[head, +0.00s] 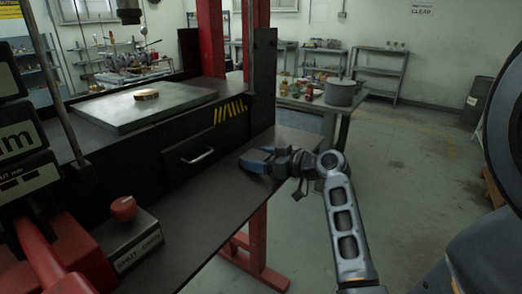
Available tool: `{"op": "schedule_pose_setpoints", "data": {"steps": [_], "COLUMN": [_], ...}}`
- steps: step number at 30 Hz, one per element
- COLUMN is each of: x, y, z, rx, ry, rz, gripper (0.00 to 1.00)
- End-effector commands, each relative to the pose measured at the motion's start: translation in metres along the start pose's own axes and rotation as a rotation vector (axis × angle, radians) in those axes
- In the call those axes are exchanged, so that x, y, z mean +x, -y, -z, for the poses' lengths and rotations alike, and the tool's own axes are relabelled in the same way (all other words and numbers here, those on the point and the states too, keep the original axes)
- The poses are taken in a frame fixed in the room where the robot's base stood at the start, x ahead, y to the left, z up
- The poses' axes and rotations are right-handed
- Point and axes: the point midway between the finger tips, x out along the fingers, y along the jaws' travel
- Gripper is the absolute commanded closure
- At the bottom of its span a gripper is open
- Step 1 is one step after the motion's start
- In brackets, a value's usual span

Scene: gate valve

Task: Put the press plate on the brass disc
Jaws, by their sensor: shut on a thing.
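The brass disc (147,94) is a small, low round piece lying flat on the grey bed slab (150,109) of the press, at the upper left in the head view. My gripper (253,161) is low over the dark ledge in front of the press, right of and nearer than the brass disc. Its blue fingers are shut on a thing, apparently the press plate. The held piece is dark and hardly stands out from the dark ledge, so its outline and tilt cannot be told. My gripper is well apart from the disc.
A drawer with a handle (198,156) is below the bed. A red knob (123,207) on a grey box and red and black parts stand at the left. A red post (211,40) rises behind the bed. A table with a grey pot (341,92) is behind; floor at right is open.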

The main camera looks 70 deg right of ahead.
Motion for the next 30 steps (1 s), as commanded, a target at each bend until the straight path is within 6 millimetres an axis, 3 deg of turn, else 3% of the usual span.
{"op": "schedule_pose_setpoints", "data": {"steps": [11,12,19,30], "x": [0.0005,0.0004,0.0004,-0.0069], "y": [-0.0004,-0.0001,-0.0001,-0.0007], "z": [-0.0003,-0.0021,-0.0018,-0.0007], "rx": [-0.003,0.0,0.0,0.0], "ry": [-0.007,-0.001,-0.001,-0.002], "rz": [-0.001,0.0,0.0,-0.002], "gripper": [1.0,0.21,0.0,0.0]}}
